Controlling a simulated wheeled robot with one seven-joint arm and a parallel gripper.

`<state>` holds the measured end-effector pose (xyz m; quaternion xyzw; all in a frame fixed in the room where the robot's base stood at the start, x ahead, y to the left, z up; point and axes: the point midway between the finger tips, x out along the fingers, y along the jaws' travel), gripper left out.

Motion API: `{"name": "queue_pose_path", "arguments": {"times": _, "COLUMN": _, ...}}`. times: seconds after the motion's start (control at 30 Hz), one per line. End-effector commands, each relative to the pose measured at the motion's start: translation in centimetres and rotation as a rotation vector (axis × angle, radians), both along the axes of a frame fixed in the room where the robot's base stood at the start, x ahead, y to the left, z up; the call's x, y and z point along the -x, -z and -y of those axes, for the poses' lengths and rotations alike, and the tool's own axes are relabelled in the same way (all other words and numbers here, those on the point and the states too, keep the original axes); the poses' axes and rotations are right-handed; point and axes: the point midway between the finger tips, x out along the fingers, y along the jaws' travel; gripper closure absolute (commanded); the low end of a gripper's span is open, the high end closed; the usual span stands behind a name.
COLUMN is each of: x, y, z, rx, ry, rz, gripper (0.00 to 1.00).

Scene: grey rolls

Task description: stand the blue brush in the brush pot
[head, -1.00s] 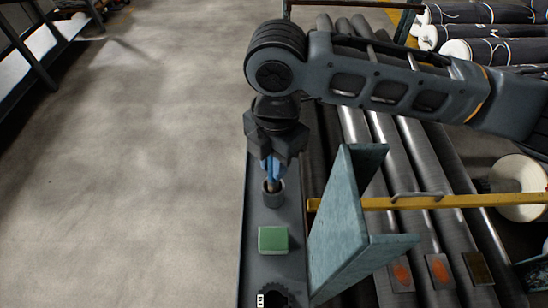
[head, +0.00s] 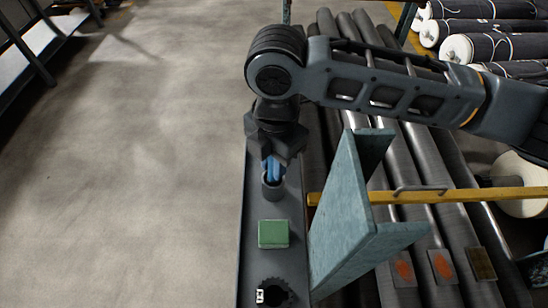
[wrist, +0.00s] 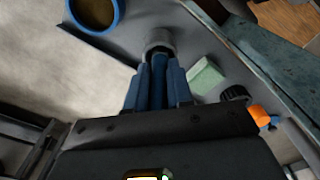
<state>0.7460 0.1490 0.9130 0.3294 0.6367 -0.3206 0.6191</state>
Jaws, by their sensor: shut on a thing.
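The blue brush (wrist: 159,68) is upright between the two blue fingers of my gripper (wrist: 157,92), which is shut on it. In the head view my gripper (head: 272,160) is directly above the brush pot (head: 272,190), a small grey cup on the narrow dark shelf. The brush's lower end is inside the pot's mouth, hidden by its wall. The pot also shows in the wrist view (wrist: 158,36), just beyond the fingertips. I cannot tell whether the brush touches the bottom.
A green block (head: 273,234) and a black toothed ring (head: 273,292) sit on the shelf (head: 256,262) nearer me. A teal angled bracket (head: 342,225) and a yellow bar (head: 420,196) are at the right. A blue-rimmed round container (wrist: 119,12) shows in the wrist view.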

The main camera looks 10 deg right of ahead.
Motion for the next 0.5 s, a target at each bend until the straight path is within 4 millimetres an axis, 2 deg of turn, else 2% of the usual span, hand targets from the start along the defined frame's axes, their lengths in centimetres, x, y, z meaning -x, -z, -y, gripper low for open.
{"name": "queue_pose_path", "arguments": {"times": 0.4, "x": -0.01, "y": 1.20, "z": 0.01, "rx": 0.000, "ry": 0.000, "rz": 0.000, "gripper": 1.00}}
{"name": "queue_pose_path", "arguments": {"times": 0.43, "x": -0.02, "y": 1.12, "z": 0.01, "rx": 0.000, "ry": -0.001, "rz": 0.001, "gripper": 0.77}}
{"name": "queue_pose_path", "arguments": {"times": 0.5, "x": -0.02, "y": 1.08, "z": 0.01, "rx": 0.001, "ry": 0.000, "rz": 0.001, "gripper": 0.70}}
